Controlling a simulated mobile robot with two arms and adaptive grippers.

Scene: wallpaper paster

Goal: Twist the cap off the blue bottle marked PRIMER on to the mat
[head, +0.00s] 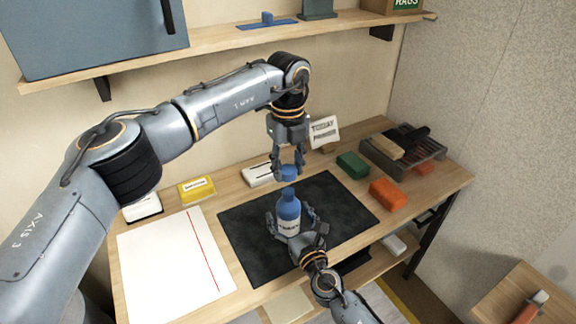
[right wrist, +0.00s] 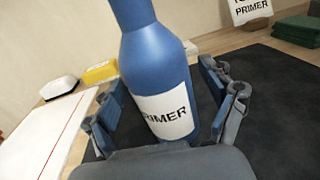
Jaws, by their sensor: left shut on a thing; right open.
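The blue bottle (head: 288,211) stands upright on the black mat (head: 345,206). Its white label reads PRIMER in the right wrist view (right wrist: 158,62). My left gripper (head: 289,174) points down above the bottle and is shut on the blue cap (head: 289,171). The cap appears just above the bottle's neck, apart from it. My right gripper (head: 290,223) is open around the bottle's body, one finger on each side; it also shows in the right wrist view (right wrist: 160,108). The bottle's mouth is outside the right wrist view.
A white sheet with a red line (head: 165,262) lies left of the mat. A yellow box (head: 197,190) and a white-topped block (head: 257,175) stand behind. A green block (head: 352,165), an orange block (head: 388,194) and a grey tray (head: 427,153) are right. The mat's right part is clear.

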